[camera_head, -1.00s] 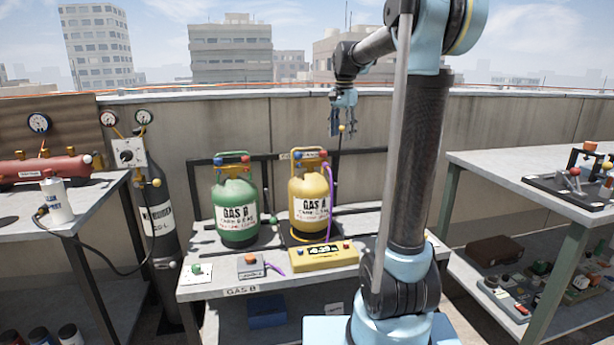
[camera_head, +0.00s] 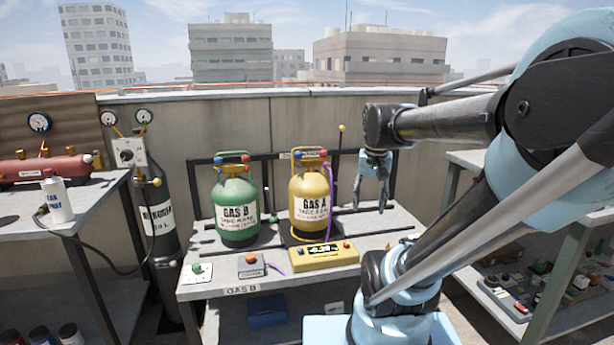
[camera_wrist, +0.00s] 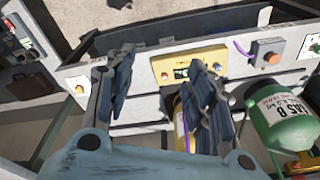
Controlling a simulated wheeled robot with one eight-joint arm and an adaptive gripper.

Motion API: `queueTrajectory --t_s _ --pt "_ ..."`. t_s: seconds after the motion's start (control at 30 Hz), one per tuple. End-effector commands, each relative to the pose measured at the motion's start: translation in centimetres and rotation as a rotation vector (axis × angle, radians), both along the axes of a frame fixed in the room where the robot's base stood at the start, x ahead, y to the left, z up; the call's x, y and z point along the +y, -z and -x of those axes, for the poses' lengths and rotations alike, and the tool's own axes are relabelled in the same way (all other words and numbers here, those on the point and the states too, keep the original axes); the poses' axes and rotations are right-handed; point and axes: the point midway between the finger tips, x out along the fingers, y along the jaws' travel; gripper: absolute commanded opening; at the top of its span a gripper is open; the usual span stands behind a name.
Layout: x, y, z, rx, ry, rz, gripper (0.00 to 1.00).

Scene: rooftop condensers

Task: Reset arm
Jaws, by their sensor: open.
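My gripper (camera_head: 375,166) hangs fingers-down in the head view, to the right of the yellow GAS A cylinder (camera_head: 310,205) and above the right part of the middle bench (camera_head: 375,225). Its fingers are apart with nothing between them. In the wrist view the gripper (camera_wrist: 160,95) shows two spread dark fingers. The bench front and the yellow scale box (camera_wrist: 190,66) lie beyond them. The green GAS B cylinder (camera_head: 236,205) stands left of the yellow one and also shows at the right of the wrist view (camera_wrist: 280,118). My arm covers part of the right bench.
The scale box (camera_head: 323,256) and a small grey box (camera_head: 250,264) sit along the bench front. A dark nitrogen cylinder (camera_head: 160,225) with gauges stands left. A left bench (camera_head: 85,205) holds a red tank (camera_head: 42,169) and white bottle (camera_head: 57,200). A low wall (camera_head: 240,125) runs behind.

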Motion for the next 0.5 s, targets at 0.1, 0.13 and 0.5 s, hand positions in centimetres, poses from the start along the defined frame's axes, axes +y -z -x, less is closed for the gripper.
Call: queueTrajectory --t_s 0.1,0.13,0.5 --pt "-0.4 3.0 3.0 -0.011 -0.062 0.012 0.49" --pt "-0.5 3.8 3.7 -0.014 -0.080 0.015 0.49" --pt "-1.0 10.7 9.0 -0.039 -0.226 0.045 0.49"
